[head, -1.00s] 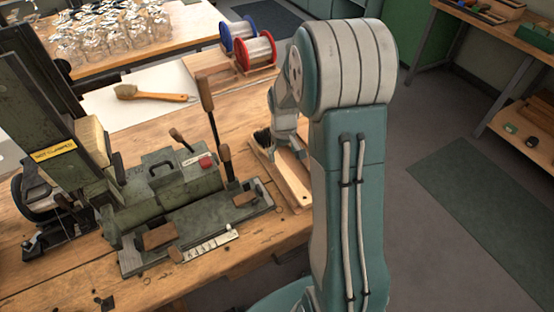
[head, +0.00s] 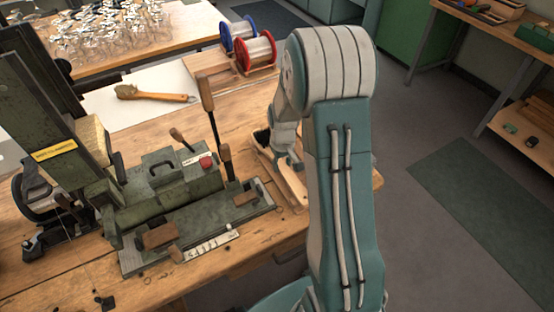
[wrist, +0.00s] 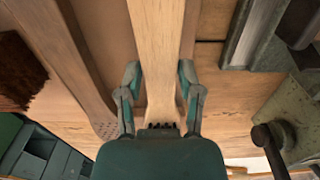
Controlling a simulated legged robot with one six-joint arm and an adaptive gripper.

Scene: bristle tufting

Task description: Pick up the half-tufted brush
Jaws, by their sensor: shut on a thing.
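The half-tufted brush shows in the wrist view as a long pale wooden body (wrist: 157,50) with a few short dark tufts at its lower end. My gripper (wrist: 160,78) has one finger on each side of this wood and is shut on it. In the head view, my gripper (head: 288,160) is low over the bench's right part, and the brush's pale wood (head: 294,188) shows beside and below it. My arm hides part of the brush. I cannot tell whether the brush is clear of the surface.
A green tufting machine (head: 170,195) with upright levers stands just left. A brown wooden strip (wrist: 62,60) and dark bristles (wrist: 20,72) lie beside the brush. Wire spools (head: 255,50) and a finished brush (head: 155,94) are farther back. Open floor (head: 420,140) lies right.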

